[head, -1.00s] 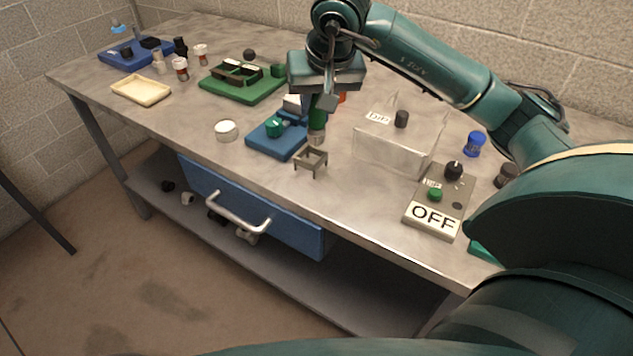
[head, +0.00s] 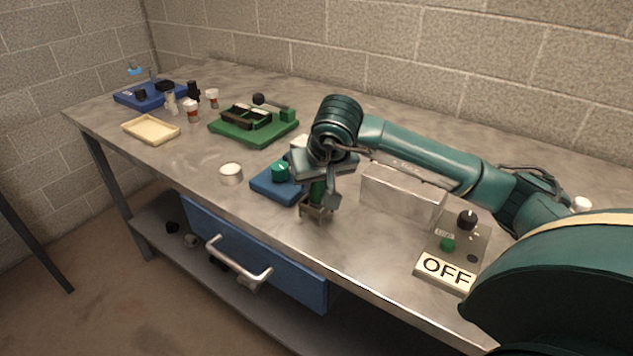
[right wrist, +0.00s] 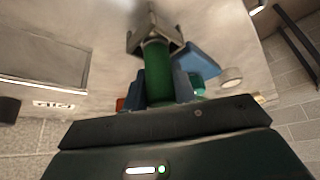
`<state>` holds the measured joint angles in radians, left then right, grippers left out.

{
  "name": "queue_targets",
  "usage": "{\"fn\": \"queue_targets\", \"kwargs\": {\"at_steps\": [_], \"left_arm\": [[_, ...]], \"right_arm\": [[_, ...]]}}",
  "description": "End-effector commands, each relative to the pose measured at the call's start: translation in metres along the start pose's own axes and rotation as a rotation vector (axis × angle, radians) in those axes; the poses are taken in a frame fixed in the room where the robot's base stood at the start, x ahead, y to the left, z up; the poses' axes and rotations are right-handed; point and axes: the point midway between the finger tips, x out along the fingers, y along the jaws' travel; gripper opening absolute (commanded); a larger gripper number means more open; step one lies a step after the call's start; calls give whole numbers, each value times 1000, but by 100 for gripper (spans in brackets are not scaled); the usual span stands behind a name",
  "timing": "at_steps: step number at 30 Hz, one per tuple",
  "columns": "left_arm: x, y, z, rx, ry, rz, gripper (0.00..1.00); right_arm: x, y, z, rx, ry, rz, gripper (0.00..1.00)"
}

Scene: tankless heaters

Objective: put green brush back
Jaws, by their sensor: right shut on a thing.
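My right gripper (head: 322,182) is shut on the green brush (head: 317,192), which it holds roughly upright by the green handle. The brush's lower end is at the small metal stand (head: 316,210) near the table's front edge. In the right wrist view the green brush (right wrist: 158,72) runs from between the fingers to the opening of the metal stand (right wrist: 152,32). The stand hides the brush's tip, so how deep it sits I cannot tell. My left gripper is not in view.
A blue base (head: 276,190) with a green knob stands just left of the stand. A round white lid (head: 231,174) and a green tray (head: 228,126) lie farther left.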

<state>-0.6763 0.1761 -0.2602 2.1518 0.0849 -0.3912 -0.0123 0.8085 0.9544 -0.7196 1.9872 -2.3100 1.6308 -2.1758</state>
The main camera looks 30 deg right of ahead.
Motion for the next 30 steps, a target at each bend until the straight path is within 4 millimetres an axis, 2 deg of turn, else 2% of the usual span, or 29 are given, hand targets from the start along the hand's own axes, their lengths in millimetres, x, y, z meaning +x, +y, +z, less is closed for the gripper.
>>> {"fn": "queue_targets", "kwargs": {"at_steps": [12,13,18,21,30], "left_arm": [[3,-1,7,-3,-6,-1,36],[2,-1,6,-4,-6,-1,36],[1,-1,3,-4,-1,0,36],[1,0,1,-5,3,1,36],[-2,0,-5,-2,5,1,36]], "right_arm": [[6,0,3,1,2,0,0],[6,0,3,1,1,0,28],[5,0,2,1,1,0,42],[5,0,2,1,1,0,49],[0,0,0,1,1,-1,49]]}}
